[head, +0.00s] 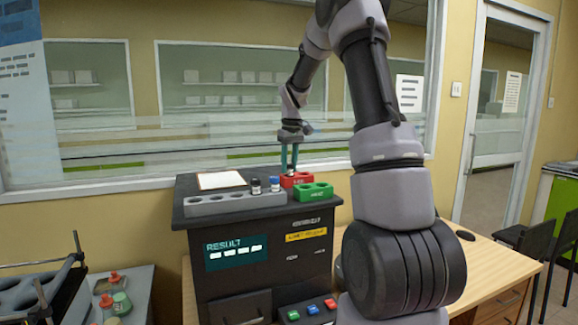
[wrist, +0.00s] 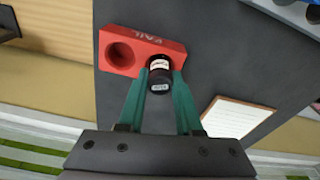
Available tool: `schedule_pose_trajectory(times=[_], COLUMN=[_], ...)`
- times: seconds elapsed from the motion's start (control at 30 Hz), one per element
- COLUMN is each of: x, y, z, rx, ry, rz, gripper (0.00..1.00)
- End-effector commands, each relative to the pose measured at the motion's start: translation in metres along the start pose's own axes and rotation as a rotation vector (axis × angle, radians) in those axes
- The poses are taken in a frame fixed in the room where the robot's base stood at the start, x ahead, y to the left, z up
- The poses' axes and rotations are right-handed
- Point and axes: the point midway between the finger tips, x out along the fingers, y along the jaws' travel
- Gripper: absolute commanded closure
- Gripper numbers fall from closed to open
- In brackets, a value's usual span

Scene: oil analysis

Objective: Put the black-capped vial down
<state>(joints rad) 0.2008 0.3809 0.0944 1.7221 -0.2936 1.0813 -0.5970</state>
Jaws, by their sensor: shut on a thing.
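My gripper (head: 289,166) has teal fingers pointing down over the red block (head: 298,180) on top of the dark analyser. In the wrist view the fingers (wrist: 160,80) are shut on the black-capped vial (wrist: 159,76), which has a white and red label. The vial is in front of the right end of the red block (wrist: 112,36), marked FAIL. The block's left hole is empty. The vial hides its other end, and I cannot tell whether the vial's base is inside a hole.
A green block (head: 314,192) with holes stands beside the red one. A grey rack (head: 208,205) holds another dark-capped vial (head: 256,186) and a blue-capped vial (head: 275,184). A white sheet (head: 222,180) lies behind the rack. The analyser (head: 255,228) has a RESULT screen.

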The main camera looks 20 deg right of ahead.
Motion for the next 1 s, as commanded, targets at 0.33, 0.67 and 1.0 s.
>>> schedule_pose_trajectory(times=[0.33,0.67,1.0], x=[0.002,-0.002,-0.064], y=[0.0,0.0,0.0], z=[0.0,0.0,-0.001], rx=[-0.001,-0.001,0.0], ry=[0.0,0.001,0.004], rz=[0.0,0.001,0.002], gripper=[0.36,0.36,0.36])
